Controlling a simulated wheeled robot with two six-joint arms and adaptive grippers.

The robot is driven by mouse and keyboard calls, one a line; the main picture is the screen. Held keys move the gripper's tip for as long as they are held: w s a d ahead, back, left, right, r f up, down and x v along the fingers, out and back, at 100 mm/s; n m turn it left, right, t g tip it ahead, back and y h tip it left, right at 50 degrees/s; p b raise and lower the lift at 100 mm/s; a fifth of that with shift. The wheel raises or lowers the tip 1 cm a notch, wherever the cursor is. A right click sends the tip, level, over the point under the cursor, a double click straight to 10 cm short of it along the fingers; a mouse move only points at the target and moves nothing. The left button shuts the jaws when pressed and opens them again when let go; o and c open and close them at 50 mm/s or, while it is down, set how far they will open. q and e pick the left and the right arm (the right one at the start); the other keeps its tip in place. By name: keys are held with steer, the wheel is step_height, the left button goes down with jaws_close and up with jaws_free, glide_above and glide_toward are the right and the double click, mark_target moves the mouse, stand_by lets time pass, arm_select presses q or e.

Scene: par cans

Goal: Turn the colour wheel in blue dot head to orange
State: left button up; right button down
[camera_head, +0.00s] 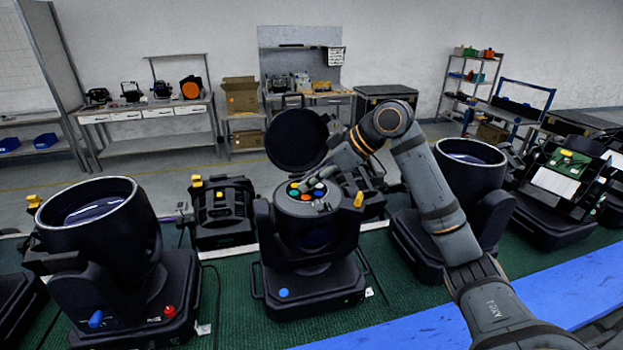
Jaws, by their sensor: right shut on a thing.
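The blue dot head (310,250) stands in the middle of the bench, marked by a blue dot (284,293) on its base. Its round black lid (297,138) is swung up behind it. The colour wheel (294,193) lies in the open top and shows several coloured discs, among them orange, green, blue and red. My right gripper (311,188) reaches down from the upper right and is shut on the colour wheel at its upper right side. Its fingertips are small in the picture and partly cover the discs. My left gripper is out of view.
A head with a red knob (170,311) stands at the left, and another wide-mouthed head (470,152) at the right behind my arm. A smaller black fixture (222,212) is behind left. Green matting (235,300) shows bare between the heads. A blue strip (580,290) runs along the front right.

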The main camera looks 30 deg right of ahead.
steer(key=n+p, duration=0.1)
steer(key=p, duration=0.1)
steer(key=r+n+g+y+p, duration=0.1)
steer(key=p, duration=0.1)
steer(key=shift+w+d, duration=0.1)
steer(key=shift+w, duration=0.05)
steer(key=shift+f+n+g+p, duration=0.2)
steer(key=shift+n+g+p, duration=0.1)
steer(key=shift+n+g, duration=0.15)
steer(key=shift+f+n, duration=0.25)
steer(key=c, duration=1.2)
jaws_free()
steer(key=shift+o, duration=0.2)
steer(key=v, duration=1.2)
steer(key=shift+f, duration=0.15)
steer(key=shift+w+d, duration=0.1)
steer(key=shift+d, duration=0.1)
